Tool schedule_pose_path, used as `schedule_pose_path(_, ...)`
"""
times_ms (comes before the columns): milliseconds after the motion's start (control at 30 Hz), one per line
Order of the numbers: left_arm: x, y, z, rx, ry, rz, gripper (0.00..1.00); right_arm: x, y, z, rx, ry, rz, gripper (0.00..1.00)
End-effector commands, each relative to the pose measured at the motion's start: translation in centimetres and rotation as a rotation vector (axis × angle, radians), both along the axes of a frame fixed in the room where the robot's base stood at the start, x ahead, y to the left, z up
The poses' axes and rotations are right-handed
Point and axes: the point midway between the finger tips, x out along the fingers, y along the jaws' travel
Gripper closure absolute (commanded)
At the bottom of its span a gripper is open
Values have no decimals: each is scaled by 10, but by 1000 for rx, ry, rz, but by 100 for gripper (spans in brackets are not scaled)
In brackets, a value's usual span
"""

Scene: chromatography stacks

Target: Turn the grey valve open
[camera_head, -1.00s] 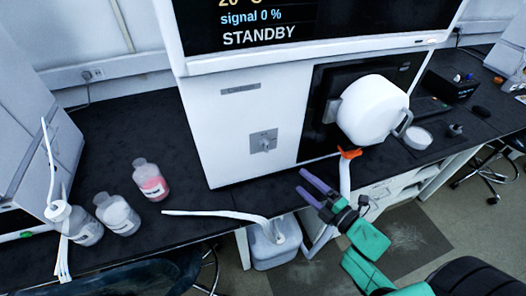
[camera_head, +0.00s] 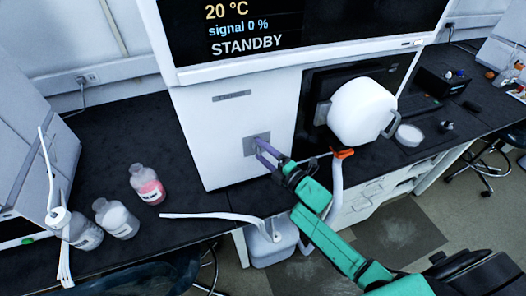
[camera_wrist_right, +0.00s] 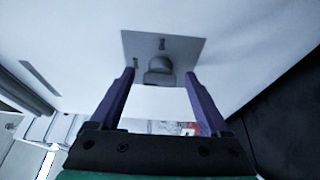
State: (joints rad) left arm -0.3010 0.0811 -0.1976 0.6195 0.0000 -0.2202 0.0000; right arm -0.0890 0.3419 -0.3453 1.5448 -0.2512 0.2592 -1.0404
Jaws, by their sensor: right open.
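The grey valve is a small knob on a square grey plate (camera_head: 251,147) on the white front of the instrument. In the right wrist view the valve knob (camera_wrist_right: 159,68) sits between and just beyond my fingertips, on its plate (camera_wrist_right: 186,46). My right gripper (camera_head: 262,149) has purple fingers and a green arm coming in from the lower right. Its two fingers are open, one on either side of the knob, with nothing held; in the head view they partly hide it. I cannot tell whether a finger touches it. My left gripper is not in view.
The instrument's screen (camera_head: 310,25) reads STANDBY. A white rounded vessel (camera_head: 362,112) and an orange piece (camera_head: 343,153) are right of the valve. Bottles, one with pink liquid (camera_head: 147,184), stand on the black bench at left. A jug (camera_head: 268,245) is below the bench edge.

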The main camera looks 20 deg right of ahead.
Motion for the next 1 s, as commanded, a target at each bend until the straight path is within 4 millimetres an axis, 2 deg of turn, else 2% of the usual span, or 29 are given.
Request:
schedule_pose_path(67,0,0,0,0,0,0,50,0,0,0,1,0,0,20)
schedule_pose_path(267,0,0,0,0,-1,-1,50,0,0,0,1,0,0,93)
schedule_pose_path(300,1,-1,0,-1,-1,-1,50,-1,0,0,1,0,0,100)
schedule_pose_path(667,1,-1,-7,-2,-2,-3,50,-1,0,-2,49,4,-1,100)
schedule_pose_path(1000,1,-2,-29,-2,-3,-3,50,-1,0,-6,270,17,-1,100)
